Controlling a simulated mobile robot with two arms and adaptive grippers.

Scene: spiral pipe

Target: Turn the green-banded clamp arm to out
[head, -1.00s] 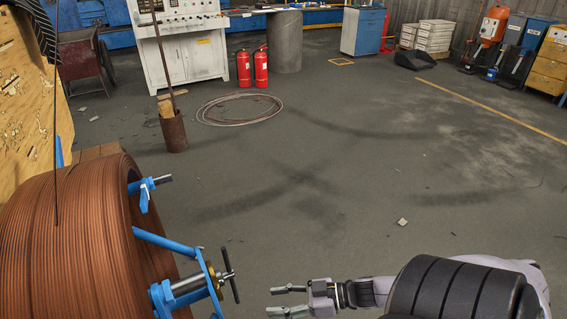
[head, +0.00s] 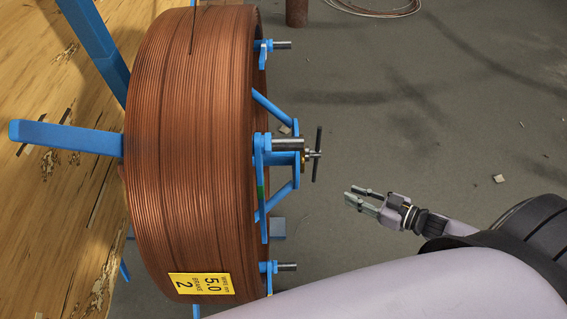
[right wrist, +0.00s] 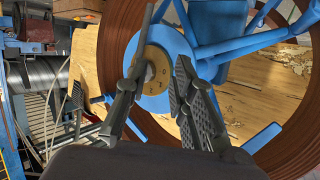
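A large coil of copper-brown wire (head: 190,150) stands upright in the head view, with blue clamp arms and steel pins on its right face. A blue arm with a green band (head: 261,191) runs downward from the hub. The hub carries a steel screw with a dark T-bar handle (head: 318,155). My right gripper (head: 354,195) is open and empty, to the right of the hub and apart from it. In the right wrist view, its two fingers (right wrist: 165,45) are spread in front of a blue plate with a brass ring (right wrist: 153,70). My left gripper is not in view.
A yellow label (head: 201,284) is on the coil's lower side. Blue stand bars (head: 65,138) and a worn wooden board (head: 60,225) lie to the left. Other clamp pins (head: 283,45) stick out rightward. The grey floor (head: 440,130) at right is mostly clear.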

